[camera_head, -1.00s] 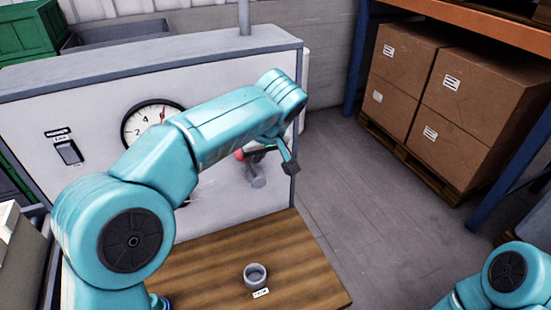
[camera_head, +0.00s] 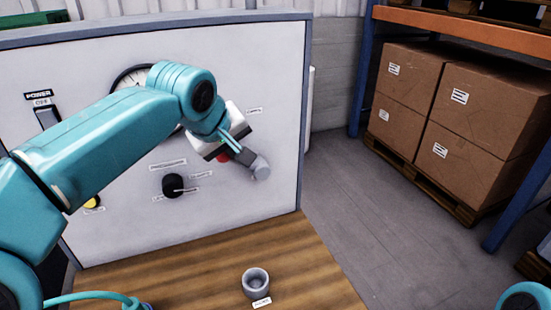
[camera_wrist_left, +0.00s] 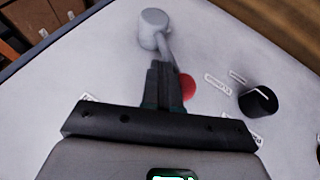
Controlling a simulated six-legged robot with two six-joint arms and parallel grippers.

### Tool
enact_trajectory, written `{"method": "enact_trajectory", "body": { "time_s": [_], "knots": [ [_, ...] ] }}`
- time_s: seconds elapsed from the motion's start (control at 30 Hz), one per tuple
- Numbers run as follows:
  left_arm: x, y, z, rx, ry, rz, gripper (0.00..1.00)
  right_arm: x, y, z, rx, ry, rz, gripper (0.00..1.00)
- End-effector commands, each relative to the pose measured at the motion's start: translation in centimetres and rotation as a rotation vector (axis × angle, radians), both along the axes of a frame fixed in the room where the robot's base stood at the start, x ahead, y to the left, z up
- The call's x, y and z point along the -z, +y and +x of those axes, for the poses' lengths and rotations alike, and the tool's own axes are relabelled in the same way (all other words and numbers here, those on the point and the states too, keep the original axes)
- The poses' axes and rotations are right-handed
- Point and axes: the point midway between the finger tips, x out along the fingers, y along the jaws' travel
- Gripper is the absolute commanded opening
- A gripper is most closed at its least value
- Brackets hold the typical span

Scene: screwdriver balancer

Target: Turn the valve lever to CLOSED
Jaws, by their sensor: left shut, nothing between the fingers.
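The valve lever (camera_head: 261,168) is on the upright white panel, with a grey rounded end pointing down and right in the head view. A red part (camera_head: 223,156) shows at its other end, partly hidden by my gripper. My left gripper (camera_head: 245,157) is shut and empty, its fingertips right by the lever's arm. In the left wrist view, the shut fingers (camera_wrist_left: 162,72) overlap the lever's stem, below its grey end (camera_wrist_left: 153,26) and beside the red part (camera_wrist_left: 187,87). I cannot tell whether they touch. My right gripper is not in view.
A black knob (camera_head: 172,186) with small labels sits lower left on the panel. A gauge (camera_head: 130,77) is partly behind my left arm. A grey cup (camera_head: 256,283) stands on the wooden table (camera_head: 200,272). Boxes (camera_head: 455,105) stand on a pallet at right; the floor between is clear.

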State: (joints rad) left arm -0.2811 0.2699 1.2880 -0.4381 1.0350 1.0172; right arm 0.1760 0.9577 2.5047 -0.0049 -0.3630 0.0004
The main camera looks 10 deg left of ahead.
Motion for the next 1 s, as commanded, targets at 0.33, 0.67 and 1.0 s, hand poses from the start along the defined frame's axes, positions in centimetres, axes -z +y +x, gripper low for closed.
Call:
{"method": "enact_trajectory", "body": {
  "time_s": [0.33, 0.67, 1.0],
  "knots": [
    [3.5, 2.0, -1.4, -0.004, -0.183, -0.269, 0.00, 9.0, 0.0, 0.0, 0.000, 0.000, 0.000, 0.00],
    [4.9, 3.0, -2.0, -0.004, -0.312, -0.460, 0.00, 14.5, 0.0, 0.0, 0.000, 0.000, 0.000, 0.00],
    [5.4, 3.2, -2.2, -0.002, -0.323, -0.477, 0.00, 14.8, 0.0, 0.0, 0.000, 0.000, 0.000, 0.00]
  ]
}}
